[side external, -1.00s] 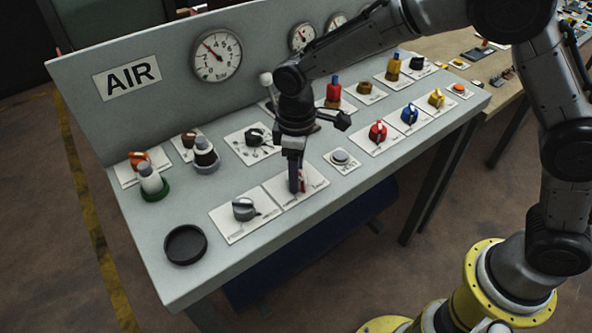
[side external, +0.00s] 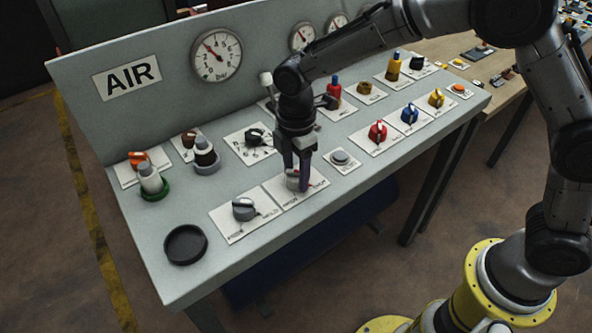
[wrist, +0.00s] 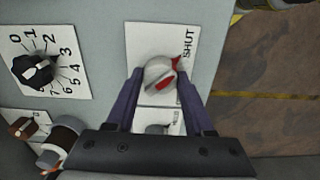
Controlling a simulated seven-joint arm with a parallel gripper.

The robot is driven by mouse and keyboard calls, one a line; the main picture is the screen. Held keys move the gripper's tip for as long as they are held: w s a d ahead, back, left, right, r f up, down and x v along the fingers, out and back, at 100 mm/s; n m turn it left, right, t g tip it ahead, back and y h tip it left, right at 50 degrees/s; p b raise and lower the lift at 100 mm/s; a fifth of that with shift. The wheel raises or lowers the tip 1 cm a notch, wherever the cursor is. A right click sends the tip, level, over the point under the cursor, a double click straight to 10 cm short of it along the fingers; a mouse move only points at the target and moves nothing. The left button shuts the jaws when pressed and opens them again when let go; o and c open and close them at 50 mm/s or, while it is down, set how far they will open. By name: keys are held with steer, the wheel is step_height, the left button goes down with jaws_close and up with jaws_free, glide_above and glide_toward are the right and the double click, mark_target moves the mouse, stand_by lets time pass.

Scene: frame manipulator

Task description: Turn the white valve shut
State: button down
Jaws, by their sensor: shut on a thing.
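The white valve (wrist: 155,70) is a round knob with red on its raised grip. It sits on a white plate (wrist: 142,38) lettered SHUT. In the wrist view a red tip of the knob lies close to the SHUT lettering. My gripper (wrist: 161,80) has one dark finger on each side of the knob and is shut on it. In the side view my gripper (side external: 298,184) points down over the plate, and the valve (side external: 291,181) shows only partly between and behind the fingers.
A grey knob (side external: 243,209) sits on the adjoining plate to the left. A grey push button (side external: 341,158) is close on the right. A black numbered dial (side external: 256,136) stands behind. A black round dish (side external: 185,245) lies at the front left of the grey panel.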

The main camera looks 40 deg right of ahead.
mark_target(297, 171)
steer(key=shift+r+n, duration=0.1)
steer(key=shift+n, duration=0.2)
steer(key=shift+c, duration=1.4)
jaws_free()
step_height(297, 171, up, 14)
steer(key=shift+d, duration=0.1)
